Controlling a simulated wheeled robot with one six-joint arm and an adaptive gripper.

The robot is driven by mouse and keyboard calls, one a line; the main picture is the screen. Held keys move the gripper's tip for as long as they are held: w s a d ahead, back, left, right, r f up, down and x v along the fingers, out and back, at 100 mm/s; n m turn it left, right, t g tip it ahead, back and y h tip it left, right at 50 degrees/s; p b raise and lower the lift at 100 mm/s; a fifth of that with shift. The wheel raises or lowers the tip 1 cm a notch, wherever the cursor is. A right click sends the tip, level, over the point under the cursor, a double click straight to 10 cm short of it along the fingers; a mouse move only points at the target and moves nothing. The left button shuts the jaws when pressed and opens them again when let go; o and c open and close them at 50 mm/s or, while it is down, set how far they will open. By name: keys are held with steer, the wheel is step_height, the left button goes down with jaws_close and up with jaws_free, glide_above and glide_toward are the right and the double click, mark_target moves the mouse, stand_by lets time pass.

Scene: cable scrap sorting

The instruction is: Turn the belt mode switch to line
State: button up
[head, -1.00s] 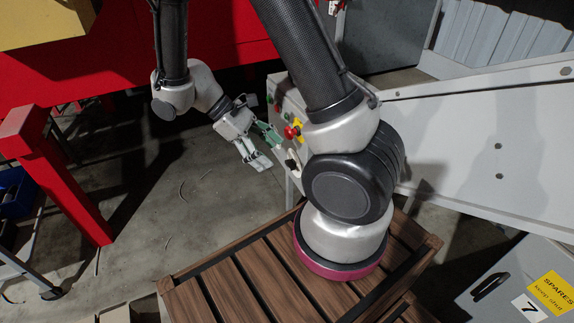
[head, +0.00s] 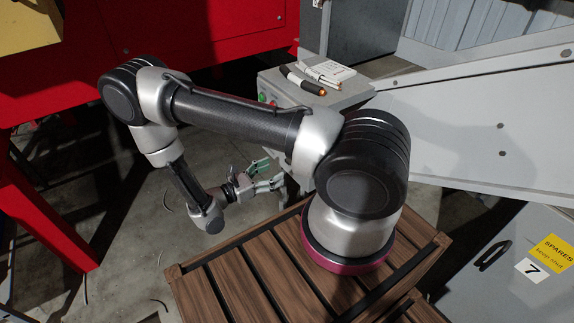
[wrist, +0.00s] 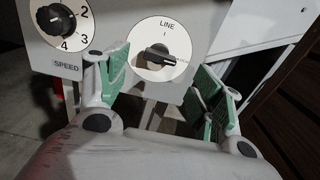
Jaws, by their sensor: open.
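The belt mode switch (wrist: 159,58) shows in the wrist view as a black knob on a round white plate marked LINE at the top. Its bar lies roughly sideways, and the lettering at its right is too small to read. My gripper (wrist: 166,82) is open, with a green-padded finger on each side of the switch in the picture; no contact is visible. In the head view my gripper (head: 264,176) is below the control box, and the switch is hidden behind my arm.
A speed dial (wrist: 56,20) is left of the switch. The control box (head: 345,92) carries pens and a paper on top, with a green button (head: 263,98) on its front. The slatted wooden deck (head: 225,275) is under my arm, and a grey panel (head: 470,135) stands at right.

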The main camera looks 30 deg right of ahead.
steer(key=d, duration=0.6)
steer(key=shift+d, duration=0.15)
steer(key=c, duration=1)
